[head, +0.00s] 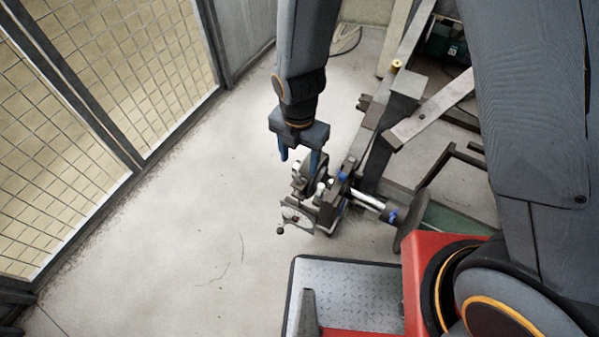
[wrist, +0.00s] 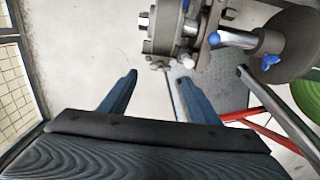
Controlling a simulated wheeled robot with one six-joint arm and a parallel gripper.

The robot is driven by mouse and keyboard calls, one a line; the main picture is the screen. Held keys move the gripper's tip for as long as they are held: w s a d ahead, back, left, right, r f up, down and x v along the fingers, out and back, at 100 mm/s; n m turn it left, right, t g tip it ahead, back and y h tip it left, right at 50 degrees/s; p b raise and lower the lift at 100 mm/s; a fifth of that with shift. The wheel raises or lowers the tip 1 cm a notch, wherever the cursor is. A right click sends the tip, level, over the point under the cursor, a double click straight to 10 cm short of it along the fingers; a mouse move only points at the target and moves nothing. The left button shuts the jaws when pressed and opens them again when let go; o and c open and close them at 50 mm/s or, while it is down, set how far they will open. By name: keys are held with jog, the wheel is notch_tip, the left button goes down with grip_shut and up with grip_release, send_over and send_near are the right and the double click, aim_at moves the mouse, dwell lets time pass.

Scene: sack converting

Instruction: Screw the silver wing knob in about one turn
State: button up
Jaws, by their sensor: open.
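My gripper (head: 299,158) is open, with its two blue fingers pointing down at the near end of the machine. In the wrist view my gripper (wrist: 159,77) has nothing between its fingertips. A small pale silver knob (wrist: 187,62) sits on the machine just beyond the right fingertip; it appears to be the wing knob, but its wings are too small to make out. It seems to show in the head view as a light spot (head: 320,188) below the right finger. The fingers look apart from it. How far its thread is in is hidden.
A silver shaft (head: 368,200) with blue knobs (head: 392,215) runs right towards a dark disc. A thin crank with a ball end (head: 280,230) sticks out at the front. A mesh fence (head: 120,80) stands left. The floor between is clear.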

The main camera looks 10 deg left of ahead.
aim_at(299, 177)
jog(key=shift+f+p, duration=0.45)
jog(key=shift+f, duration=3.35)
jog(key=c, duration=1.1)
jog(key=shift+o, duration=0.2)
jog(key=shift+m, duration=0.4)
